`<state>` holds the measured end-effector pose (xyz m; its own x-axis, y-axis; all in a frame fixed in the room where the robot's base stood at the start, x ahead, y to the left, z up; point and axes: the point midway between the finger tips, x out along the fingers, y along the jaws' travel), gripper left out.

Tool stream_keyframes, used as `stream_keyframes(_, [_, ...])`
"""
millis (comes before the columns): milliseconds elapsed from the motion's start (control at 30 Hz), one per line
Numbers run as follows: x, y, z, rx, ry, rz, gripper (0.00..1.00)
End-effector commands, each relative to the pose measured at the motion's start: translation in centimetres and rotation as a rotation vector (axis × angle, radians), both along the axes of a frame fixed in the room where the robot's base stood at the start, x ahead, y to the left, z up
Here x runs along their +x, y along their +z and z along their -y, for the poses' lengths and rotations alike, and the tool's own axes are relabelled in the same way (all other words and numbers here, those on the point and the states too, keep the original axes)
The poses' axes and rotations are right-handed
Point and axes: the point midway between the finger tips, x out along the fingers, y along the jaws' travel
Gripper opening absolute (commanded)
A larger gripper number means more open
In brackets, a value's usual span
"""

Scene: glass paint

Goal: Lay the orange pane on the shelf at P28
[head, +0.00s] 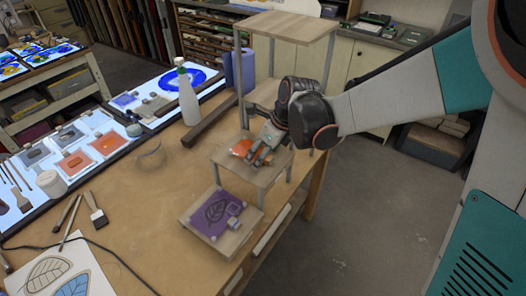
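An orange pane (241,147) is at the lower wooden shelf (266,178) of a small stand on the workbench. It looks flat, lying on or just above the shelf's left back part. My gripper (256,158) reaches down from the right over this shelf, its fingers at the pane's right side. The fingers and arm hide part of the pane and shelf. I cannot tell whether the fingers grip it or are apart from it. No P28 mark is legible. Other orange panes lie on the light table, one (108,143) right of another (75,164).
The stand's upper shelf (290,27) and posts rise behind my gripper. A purple pane with a leaf pattern (215,209) lies on a low wooden board in front. A white bottle (187,95) and a dark bar (206,121) are to the left.

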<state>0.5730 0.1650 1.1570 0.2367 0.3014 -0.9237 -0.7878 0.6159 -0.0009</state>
Motion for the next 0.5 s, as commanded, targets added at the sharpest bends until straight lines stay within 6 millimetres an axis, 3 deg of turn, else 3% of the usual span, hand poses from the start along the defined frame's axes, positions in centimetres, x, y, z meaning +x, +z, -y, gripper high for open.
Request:
stream_keyframes(467, [0.0, -0.05, -0.02, 0.0, 0.0, 0.0, 0.46])
stream_keyframes(500, [0.01, -0.06, -0.02, 0.0, 0.0, 0.0, 0.76])
